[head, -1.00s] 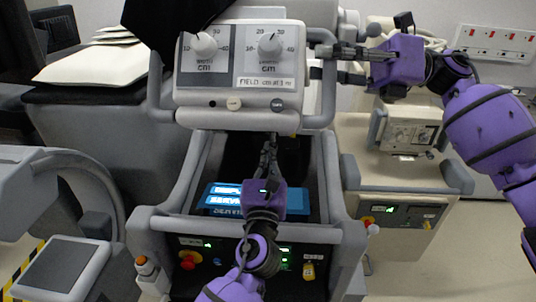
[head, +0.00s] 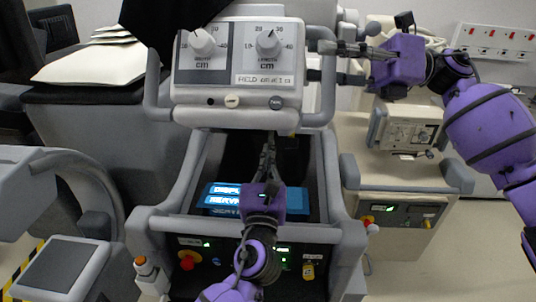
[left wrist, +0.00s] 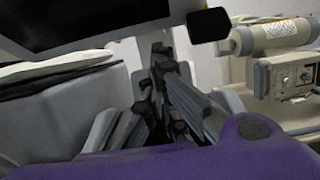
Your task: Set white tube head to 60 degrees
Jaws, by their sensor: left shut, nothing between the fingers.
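The white tube head (head: 236,88) with two dials and grey side handles is at the top middle of the head view, tilted so its panel faces me. Its exact angle cannot be read. My right gripper (head: 322,48) is at the tube head's upper right, by the right grey handle (head: 325,100). Whether its fingers touch or grip the handle is unclear. My left gripper (head: 268,147) is shut and empty, below the tube head and above the cart's screen. Its dark fingers also show in the left wrist view (left wrist: 165,75).
The grey cart (head: 150,222) carries a lit blue screen (head: 295,202) and a red button. A second, beige cart (head: 395,175) stands at right. A dark covered surface with papers (head: 95,65) is at left. Black material hangs at the top. Floor shows at lower right.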

